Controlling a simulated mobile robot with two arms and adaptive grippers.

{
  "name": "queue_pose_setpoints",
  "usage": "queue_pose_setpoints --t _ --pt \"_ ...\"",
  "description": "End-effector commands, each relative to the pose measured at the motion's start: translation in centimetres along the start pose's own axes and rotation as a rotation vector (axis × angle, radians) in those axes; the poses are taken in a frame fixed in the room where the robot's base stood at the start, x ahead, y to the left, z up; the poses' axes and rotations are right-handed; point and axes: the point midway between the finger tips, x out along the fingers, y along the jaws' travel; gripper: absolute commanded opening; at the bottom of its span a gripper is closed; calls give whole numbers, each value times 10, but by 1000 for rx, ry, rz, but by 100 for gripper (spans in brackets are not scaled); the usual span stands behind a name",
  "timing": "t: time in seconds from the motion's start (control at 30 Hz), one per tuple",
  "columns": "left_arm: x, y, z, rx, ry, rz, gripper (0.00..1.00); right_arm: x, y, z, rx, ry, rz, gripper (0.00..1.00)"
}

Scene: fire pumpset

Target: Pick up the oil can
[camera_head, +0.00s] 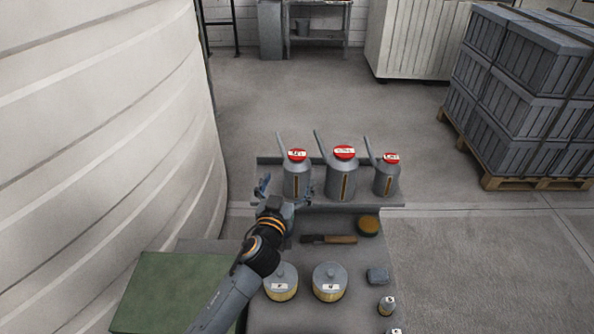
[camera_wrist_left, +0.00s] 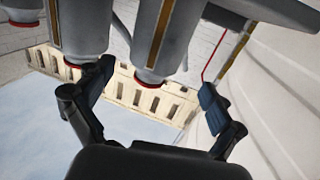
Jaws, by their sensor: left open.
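Three grey oil cans with red caps and thin spouts stand upright in a row on a raised shelf: the left can (camera_head: 297,178), the middle can (camera_head: 342,178) and the right can (camera_head: 386,178). My left gripper (camera_head: 285,187) is open in front of the left can, its fingers spread to either side of the can's lower body. In the left wrist view the scene is upside down; the left can (camera_wrist_left: 172,35) shows between the open fingers (camera_wrist_left: 157,90), with the middle can (camera_wrist_left: 82,25) beside it. I cannot tell whether any finger touches. My right gripper is not in view.
On the bench (camera_head: 320,222) below the shelf lie a brush (camera_head: 330,239), a round sponge-like item (camera_head: 368,226), two lidded pots (camera_head: 281,281) and small weights. A large white tank (camera_head: 110,110) curves close on the left. Stacked crates (camera_head: 520,100) stand on a pallet at right.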

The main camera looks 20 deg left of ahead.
Motion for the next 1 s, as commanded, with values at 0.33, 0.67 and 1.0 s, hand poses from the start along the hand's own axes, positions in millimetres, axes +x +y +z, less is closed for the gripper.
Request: queue_pose_setpoints --t 0.33,0.67,1.0 --pt "28 3 1 0 -2 0 94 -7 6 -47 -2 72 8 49" --pt "65 7 6 1 -1 -1 94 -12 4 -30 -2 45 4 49" --pt "67 7 6 0 -1 0 82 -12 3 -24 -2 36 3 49"
